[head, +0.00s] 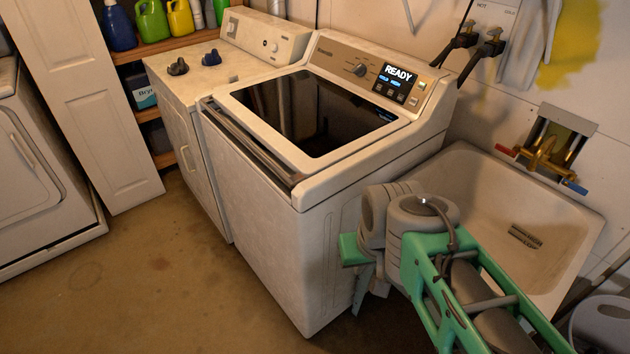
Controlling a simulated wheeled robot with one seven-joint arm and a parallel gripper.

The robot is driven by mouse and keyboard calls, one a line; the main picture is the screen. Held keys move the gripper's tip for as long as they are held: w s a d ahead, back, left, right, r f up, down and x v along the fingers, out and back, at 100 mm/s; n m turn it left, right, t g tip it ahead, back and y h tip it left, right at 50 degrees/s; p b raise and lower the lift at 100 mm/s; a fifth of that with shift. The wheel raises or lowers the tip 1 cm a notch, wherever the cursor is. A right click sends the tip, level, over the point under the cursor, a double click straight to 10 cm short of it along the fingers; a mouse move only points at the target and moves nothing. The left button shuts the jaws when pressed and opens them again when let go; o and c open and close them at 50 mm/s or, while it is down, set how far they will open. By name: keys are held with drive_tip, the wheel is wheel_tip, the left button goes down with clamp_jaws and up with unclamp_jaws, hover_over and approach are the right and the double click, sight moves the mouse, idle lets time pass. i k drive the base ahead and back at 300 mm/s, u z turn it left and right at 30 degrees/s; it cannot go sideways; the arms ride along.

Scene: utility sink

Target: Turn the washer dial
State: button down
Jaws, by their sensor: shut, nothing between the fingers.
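The washer (275,215) is a white top-loader with a dark glass lid, which is closed. To the right of the dial, a lit display (398,75) reads READY. My gripper (359,305) is partly in view low in front of the washer's right side, partly hidden by my grey and green arm. Its fingers are shut and empty, pointing down. It is well below the dial and apart from it.
A utility sink (455,165) with a brass faucet (552,150) stands right of the washer. A second white appliance (190,100) with two dark knobs stands to its left. Shelves (165,46) hold bottles. The floor (165,275) at front left is clear.

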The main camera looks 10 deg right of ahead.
sight(360, 70)
drive_tip(key=u, duration=1.7)
drive_tip(key=i, duration=2.55)
drive_tip(key=z, duration=3.3)
